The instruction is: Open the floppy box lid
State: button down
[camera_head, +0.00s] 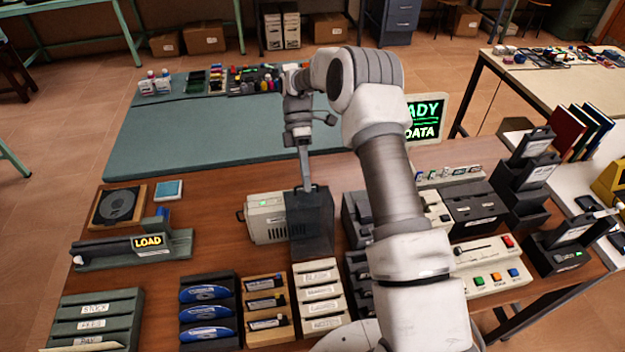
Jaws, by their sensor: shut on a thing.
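A dark, smoky see-through box-like piece (316,232) stands near the middle of the wooden table; I take it for the floppy box with its lid. My gripper (307,187) points down from above, its narrow fingers shut at the top edge of this dark lid. The fingertips touch or overlap the edge, and the exact grip is too small to see. I cannot tell clearly how far the lid is tilted. My arm hides part of the table just right of the box.
A beige vented unit (264,220) with a green light stands close on the left. Dark slotted racks (357,222) stand close on the right. Bare wood is clear left of the beige unit.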

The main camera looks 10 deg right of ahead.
jog(key=shift+w+d+f, duration=0.15)
jog(key=shift+w+f, duration=0.2)
jog(key=shift+w, duration=0.1)
jog(key=c, duration=1.2)
grip_release()
jog(key=shift+c, duration=0.2)
jog(key=shift+w, duration=0.1)
jog(key=shift+w, duration=0.1)
jog(key=shift+w+r, duration=0.2)
jog(key=v, duration=0.6)
jog(key=shift+r, duration=0.6)
jog(key=shift+s, duration=0.15)
